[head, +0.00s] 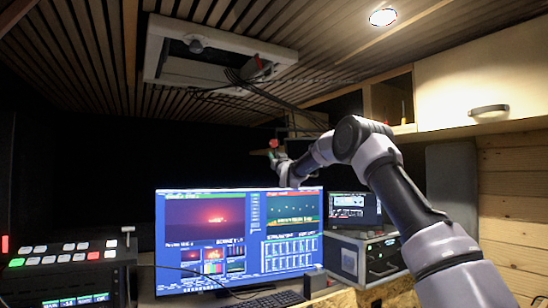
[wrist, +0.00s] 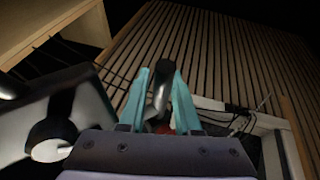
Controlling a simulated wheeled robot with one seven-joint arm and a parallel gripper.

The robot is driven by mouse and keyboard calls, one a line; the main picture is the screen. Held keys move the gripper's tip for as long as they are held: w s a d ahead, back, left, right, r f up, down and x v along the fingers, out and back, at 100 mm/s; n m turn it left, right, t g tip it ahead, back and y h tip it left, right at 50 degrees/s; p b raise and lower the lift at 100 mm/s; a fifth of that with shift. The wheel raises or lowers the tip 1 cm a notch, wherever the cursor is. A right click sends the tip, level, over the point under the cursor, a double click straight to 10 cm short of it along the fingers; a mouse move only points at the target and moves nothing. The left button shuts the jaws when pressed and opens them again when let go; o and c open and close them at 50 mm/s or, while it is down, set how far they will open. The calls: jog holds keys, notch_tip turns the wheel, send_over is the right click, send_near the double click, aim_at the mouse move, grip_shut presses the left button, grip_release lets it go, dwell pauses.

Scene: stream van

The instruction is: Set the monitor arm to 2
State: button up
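A wide lit monitor (head: 240,250) stands on the desk in the head view. A small red knob (head: 273,144) shows against the dark wall above it, right by my gripper (head: 275,157). In the wrist view, my gripper's two teal fingers (wrist: 160,85) stand apart. A grey bar with a dark end (wrist: 161,88) lies between them, with a bit of red (wrist: 160,128) lower down. I cannot tell whether the fingers press on it. No numbered marking for a monitor arm is readable, and its mount is lost in the dark.
A framed ceiling hatch (head: 168,65) with hanging black cables is above. A wooden cabinet (head: 480,75) is at upper right. A cased equipment box (head: 372,255) with a small screen (head: 355,207) stands right of the monitor. A button panel (head: 70,260) is at left.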

jog(key=shift+w+a+r, duration=0.15)
jog(key=shift+w+r, duration=0.05)
jog(key=shift+w, duration=0.2)
grip_shut()
dwell(1.3)
